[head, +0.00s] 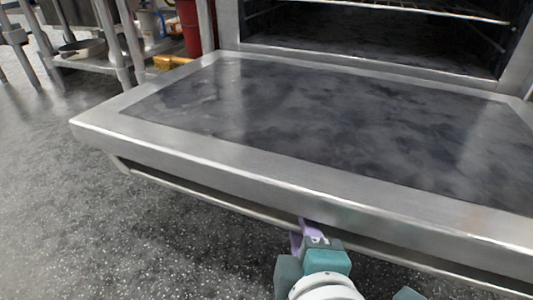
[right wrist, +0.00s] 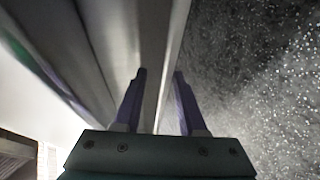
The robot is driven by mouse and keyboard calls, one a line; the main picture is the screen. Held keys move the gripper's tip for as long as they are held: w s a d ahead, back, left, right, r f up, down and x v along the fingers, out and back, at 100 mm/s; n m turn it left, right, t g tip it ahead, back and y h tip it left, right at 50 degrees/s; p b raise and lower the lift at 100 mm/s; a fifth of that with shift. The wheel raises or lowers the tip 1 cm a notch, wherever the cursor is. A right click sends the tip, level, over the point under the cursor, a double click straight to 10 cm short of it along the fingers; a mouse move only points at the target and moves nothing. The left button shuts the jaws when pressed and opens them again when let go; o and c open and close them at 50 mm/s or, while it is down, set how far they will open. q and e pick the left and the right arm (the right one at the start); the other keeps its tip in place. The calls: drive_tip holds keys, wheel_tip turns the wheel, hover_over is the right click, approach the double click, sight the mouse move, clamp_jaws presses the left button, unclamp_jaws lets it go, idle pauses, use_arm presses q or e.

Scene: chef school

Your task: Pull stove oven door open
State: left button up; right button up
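The stove oven door (head: 330,190) is folded down and lies about level, with its dark inner panel facing up and a metal frame around it. The oven cavity (head: 370,35) behind it is exposed. A long handle bar (head: 220,205) runs below the door's front edge. My right gripper (head: 306,228) is at this bar, with its fingertips partly hidden by the door edge. In the right wrist view its two purple fingers (right wrist: 160,85) stand apart, with the thin bar running between them; a gap shows beside the bar. My left gripper is not in view.
A wire rack (head: 400,8) sits inside the oven. A metal table with a low shelf (head: 90,60), a pan (head: 82,47) and a red container (head: 190,28) stand at the back left. The speckled floor (head: 70,200) is clear left of the door.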

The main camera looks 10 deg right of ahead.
drive_tip(key=shift+o, duration=0.6)
drive_tip(key=shift+w+d+r, duration=0.15)
drive_tip(key=shift+w+d, duration=0.05)
drive_tip(key=shift+s+a+r, duration=0.1)
drive_tip(key=shift+s+r, duration=0.05)
drive_tip(key=p+v, duration=0.5)
drive_tip(key=v, duration=0.4)
drive_tip(key=shift+s, duration=0.35)
drive_tip(key=shift+a, duration=0.1)
drive_tip(key=shift+s, duration=0.1)
